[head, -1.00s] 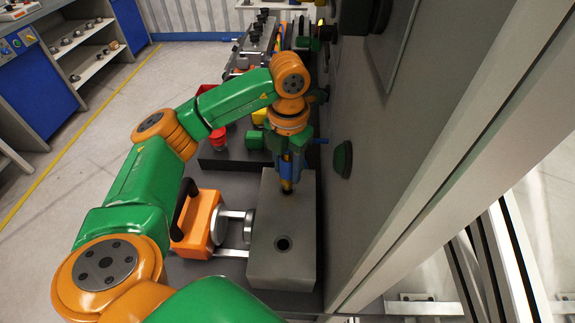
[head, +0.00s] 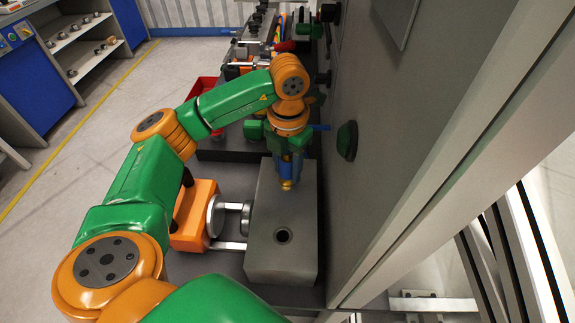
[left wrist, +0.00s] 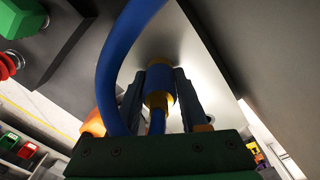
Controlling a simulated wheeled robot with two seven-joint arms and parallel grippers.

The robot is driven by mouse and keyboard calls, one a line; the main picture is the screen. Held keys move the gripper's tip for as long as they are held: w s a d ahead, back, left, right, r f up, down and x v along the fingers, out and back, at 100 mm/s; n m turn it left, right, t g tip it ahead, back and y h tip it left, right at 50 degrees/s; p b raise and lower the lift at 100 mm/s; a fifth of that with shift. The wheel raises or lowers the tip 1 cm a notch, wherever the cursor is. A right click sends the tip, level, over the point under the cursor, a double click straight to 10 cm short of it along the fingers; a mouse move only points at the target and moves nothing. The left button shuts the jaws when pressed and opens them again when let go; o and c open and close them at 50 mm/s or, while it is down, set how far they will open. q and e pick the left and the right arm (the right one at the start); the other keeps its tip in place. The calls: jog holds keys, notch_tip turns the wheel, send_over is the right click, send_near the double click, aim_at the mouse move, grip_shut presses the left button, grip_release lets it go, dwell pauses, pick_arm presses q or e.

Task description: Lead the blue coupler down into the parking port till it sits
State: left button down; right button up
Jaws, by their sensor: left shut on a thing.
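The blue coupler (head: 285,167) is in my left gripper (head: 289,169) above the far half of a grey block. Its brass tip (head: 287,184) points down at the block and hides the block's top there. I cannot tell whether the tip is inside a port or just above one. In the left wrist view the gripper (left wrist: 162,98) is shut around the coupler's blue body and brass collar (left wrist: 158,84), with its brass end against or close to the block's pale face. A blue hose (left wrist: 108,75) loops from the coupler. My right gripper is out of view.
The grey block (head: 262,255) has an open dark hole (head: 283,236) nearer me. An orange unit (head: 196,222) with silver discs stands left of it. A red bin (head: 205,88) lies behind.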

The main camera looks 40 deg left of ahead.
pick_arm(q)
jog(key=shift+c, duration=1.7)
grip_release()
jog(key=shift+r, duration=0.1)
